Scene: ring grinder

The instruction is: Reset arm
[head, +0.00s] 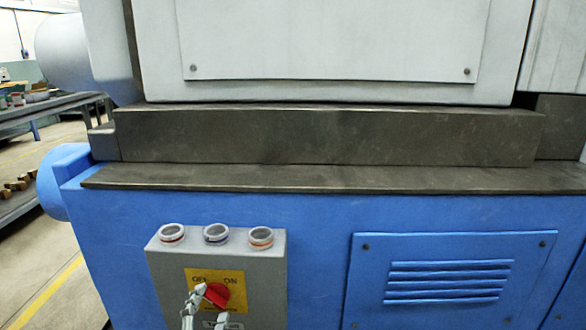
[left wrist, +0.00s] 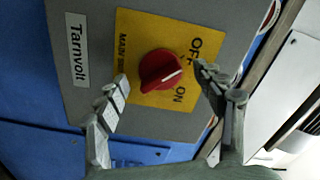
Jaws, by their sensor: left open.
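A red rotary knob (head: 216,295) sits on a yellow plate marked OFF and ON, on the front of a grey switch box (head: 167,276). The left wrist view shows the knob (left wrist: 156,72) with a white pointer line lying between the words OFF and ON. My left gripper (head: 207,307) is open in front of the switch, and one finger partly covers the plate in the head view. In the left wrist view my left gripper (left wrist: 160,74) has its fingers on either side of the knob, with visible gaps to it. My right gripper is not in view.
Three round ring-like pieces, one of them a purple-banded ring (head: 216,233), stand on top of the box. The box is fixed to a blue machine base (head: 320,240) with a vent panel (head: 450,275) at right. A dark metal ledge (head: 300,178) juts out above. A workbench (head: 45,105) stands at left.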

